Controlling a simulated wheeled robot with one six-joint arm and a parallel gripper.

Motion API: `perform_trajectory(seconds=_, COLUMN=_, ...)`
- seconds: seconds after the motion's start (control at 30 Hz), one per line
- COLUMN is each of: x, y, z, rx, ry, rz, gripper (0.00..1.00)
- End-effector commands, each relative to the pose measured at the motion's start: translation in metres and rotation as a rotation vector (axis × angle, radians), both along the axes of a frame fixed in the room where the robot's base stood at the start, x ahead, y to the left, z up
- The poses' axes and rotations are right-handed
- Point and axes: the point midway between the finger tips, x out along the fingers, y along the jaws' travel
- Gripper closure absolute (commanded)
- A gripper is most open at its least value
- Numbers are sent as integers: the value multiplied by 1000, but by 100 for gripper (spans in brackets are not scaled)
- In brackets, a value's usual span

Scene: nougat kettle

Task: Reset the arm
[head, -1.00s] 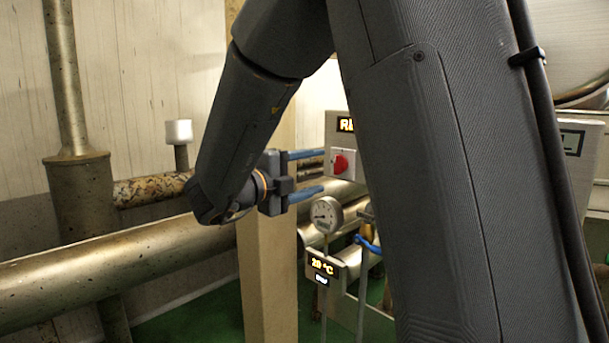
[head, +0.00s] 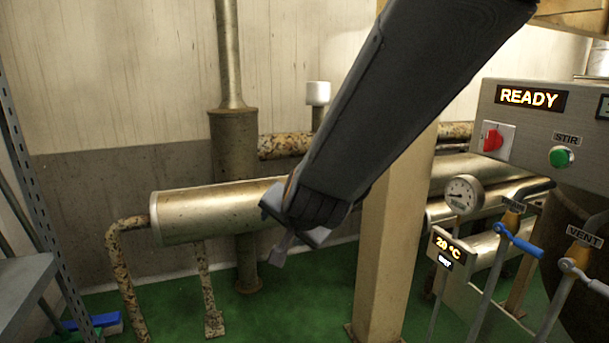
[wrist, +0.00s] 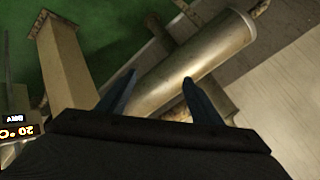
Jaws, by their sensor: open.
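My gripper (wrist: 152,98) is open and empty in the wrist view, its two blue-grey fingers apart. Past them lies a large metal cylinder (wrist: 205,62), with nothing between the fingers close by. In the head view my gripper (head: 283,232) hangs at the lower end of my dark arm, in front of the horizontal cylinder (head: 205,213). It points down and to the left; its fingers are partly hidden behind the wrist. It is left of the tan post (head: 388,245) and apart from the control panel.
The control panel (head: 530,125) reads READY, with a red switch (head: 492,138) and green STIR button (head: 562,157). A dial gauge (head: 463,194), a 20 °C display (head: 449,248), blue-handled lever (head: 518,241) and VENT lever (head: 588,279) stand right. A metal shelf (head: 30,270) is left. Green floor is open below.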

Motion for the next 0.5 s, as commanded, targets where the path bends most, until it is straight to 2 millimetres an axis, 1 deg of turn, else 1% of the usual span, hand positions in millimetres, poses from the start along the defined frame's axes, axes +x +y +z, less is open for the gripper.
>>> perform_trajectory(seconds=0.03, x=-29, y=14, z=-16, rx=-59, ry=60, rz=119, gripper=41)
perform_trajectory(seconds=0.07, x=-46, y=20, z=-25, rx=-98, ry=94, rz=190, gripper=41)
perform_trajectory(seconds=0.1, x=-70, y=26, z=-37, rx=-150, ry=143, rz=282, gripper=41)
perform_trajectory(seconds=0.17, x=-103, y=29, z=-53, rx=-221, ry=208, rz=407, gripper=41)
perform_trajectory(seconds=0.2, x=-123, y=29, z=-61, rx=-265, ry=246, rz=482, gripper=41)
perform_trajectory(seconds=0.3, x=-165, y=22, z=-78, rx=-368, ry=328, rz=640, gripper=41)
perform_trajectory(seconds=0.4, x=-198, y=9, z=-89, rx=-458, ry=395, rz=769, gripper=41)
perform_trajectory(seconds=0.5, x=-227, y=-6, z=-97, rx=-541, ry=457, rz=879, gripper=41)
